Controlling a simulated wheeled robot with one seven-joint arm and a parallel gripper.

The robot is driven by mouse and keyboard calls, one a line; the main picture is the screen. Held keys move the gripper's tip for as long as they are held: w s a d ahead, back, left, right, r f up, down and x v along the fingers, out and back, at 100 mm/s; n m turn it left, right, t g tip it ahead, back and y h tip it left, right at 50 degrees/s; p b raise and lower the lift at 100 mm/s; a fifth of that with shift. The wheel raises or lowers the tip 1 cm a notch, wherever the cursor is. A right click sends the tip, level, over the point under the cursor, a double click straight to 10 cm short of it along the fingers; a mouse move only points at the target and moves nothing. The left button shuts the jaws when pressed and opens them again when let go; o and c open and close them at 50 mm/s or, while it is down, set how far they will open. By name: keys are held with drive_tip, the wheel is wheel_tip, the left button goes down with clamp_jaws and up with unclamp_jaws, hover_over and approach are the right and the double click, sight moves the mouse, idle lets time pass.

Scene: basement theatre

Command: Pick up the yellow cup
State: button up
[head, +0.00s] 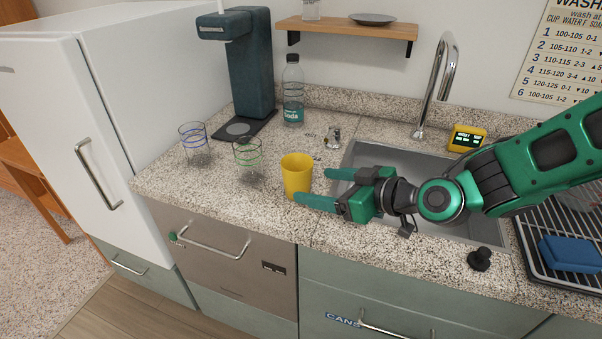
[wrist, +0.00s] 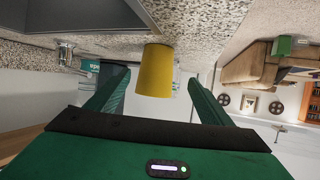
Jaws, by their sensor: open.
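The yellow cup (head: 296,175) stands upright on the speckled counter, near its front edge and left of the sink. My gripper (head: 311,184) reaches in from the right with its two green fingers apart. The fingertips are close to the cup's right side in the head view. In the wrist view the cup (wrist: 155,72) appears ahead, between the lines of the two open fingers (wrist: 158,85). The picture there looks upside down, with the counter at the top. I cannot tell whether either finger touches the cup.
Two clear glasses with coloured rings, one green (head: 248,158) and one blue (head: 195,143), stand left of the cup. A soda bottle (head: 293,92) and a teal drink machine (head: 251,65) stand behind. The sink (head: 400,160) and its tap (head: 437,85) are to the right.

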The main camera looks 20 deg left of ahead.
sight(310, 182)
drive_tip(key=shift+w+a+f, duration=0.45)
drive_tip(key=shift+w+a, duration=0.15)
drive_tip(key=shift+w+a+f, duration=0.4)
drive_tip(key=shift+w+a, duration=0.2)
drive_tip(key=shift+x, duration=2.5)
drive_tip(key=shift+s+a+r, duration=0.1)
drive_tip(key=shift+s+r, duration=0.05)
drive_tip(key=c, duration=1.2)
